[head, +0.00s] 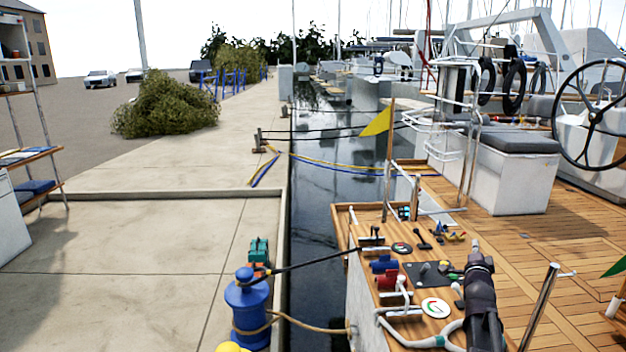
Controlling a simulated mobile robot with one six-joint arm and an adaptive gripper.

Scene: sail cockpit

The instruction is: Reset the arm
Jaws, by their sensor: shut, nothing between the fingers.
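My gripper (475,247) is dark grey and sits at the lower right of the head view. It points away from me over the right side of a wooden-topped console (350,218). Its fingers are together at the tip, and I see nothing held in them. The dark wrist body hides part of the console's right edge. I cannot tell how high the gripper is above the top.
The console carries a red cylinder (386,281), a blue cylinder (384,264), a round dial (436,307) and several small levers. A yellow flag (378,122) stands behind. A blue bollard (247,308) with ropes is left. The wooden deck (570,262) at right is mostly clear.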

